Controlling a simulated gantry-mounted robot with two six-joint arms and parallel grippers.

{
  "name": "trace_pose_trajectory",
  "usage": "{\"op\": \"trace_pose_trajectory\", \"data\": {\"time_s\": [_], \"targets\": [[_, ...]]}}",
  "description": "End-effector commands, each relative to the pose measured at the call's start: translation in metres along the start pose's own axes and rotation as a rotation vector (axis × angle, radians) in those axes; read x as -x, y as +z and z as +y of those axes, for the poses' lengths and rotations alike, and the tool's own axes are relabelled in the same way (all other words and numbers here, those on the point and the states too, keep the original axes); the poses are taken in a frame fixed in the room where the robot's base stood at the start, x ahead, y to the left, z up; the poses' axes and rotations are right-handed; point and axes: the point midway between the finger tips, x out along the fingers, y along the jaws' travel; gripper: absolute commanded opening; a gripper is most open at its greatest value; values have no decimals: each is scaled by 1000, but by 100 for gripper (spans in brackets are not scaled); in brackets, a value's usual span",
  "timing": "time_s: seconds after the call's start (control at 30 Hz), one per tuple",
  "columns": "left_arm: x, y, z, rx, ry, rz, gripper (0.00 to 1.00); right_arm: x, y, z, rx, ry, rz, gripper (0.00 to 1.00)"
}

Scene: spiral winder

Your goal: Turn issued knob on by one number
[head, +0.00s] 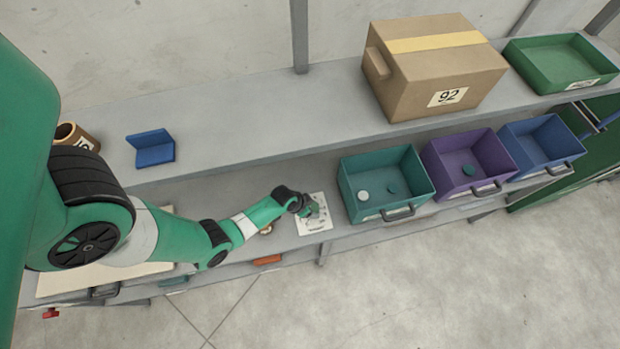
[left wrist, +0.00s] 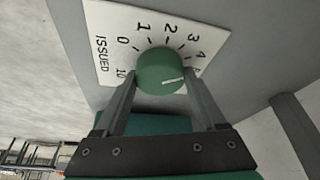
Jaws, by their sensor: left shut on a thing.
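The green issued knob (left wrist: 160,72) sits on a white dial plate (left wrist: 100,20) marked ISSUED, with numbers around it. 0, 1, 2, 3, 4 and 10 show in the left wrist view; the others are hidden behind my gripper. The knob's white line points right, past the 4 and towards the right finger; I cannot tell its exact number. My left gripper (left wrist: 163,95) is shut on the knob, one finger on each side. In the head view the dial plate (head: 316,222) lies on the lower shelf, and my left gripper (head: 308,208) is over it.
A teal bin (head: 352,203) with discs in it stands just right of the plate, then a purple bin (head: 440,184) and a blue bin (head: 512,166). The upper shelf holds a carton (head: 415,88) marked 92, a green tray (head: 520,62) and a blue angled piece (head: 152,149).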

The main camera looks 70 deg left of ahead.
Motion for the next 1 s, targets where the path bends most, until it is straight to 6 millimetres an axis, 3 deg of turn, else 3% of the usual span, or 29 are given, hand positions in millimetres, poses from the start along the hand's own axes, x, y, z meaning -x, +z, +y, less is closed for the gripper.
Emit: {"op": "trace_pose_trajectory", "data": {"time_s": [0.6, 0.63, 0.8, 1.0], "targets": [[0, 1, 0, -62, 25, -3, 17, 0, 0, 0, 0, 0, 0, 0], [0, 1, 0, -62, 25, -3, 74, 0, 0, 0, 0, 0, 0, 0], [0, 0, 0, -62, 25, -2, 100, 0, 0, 0, 0, 0, 0, 0], [0, 0, 0, -61, 25, -2, 100, 0, 0, 0, 0, 0, 0, 0]]}}
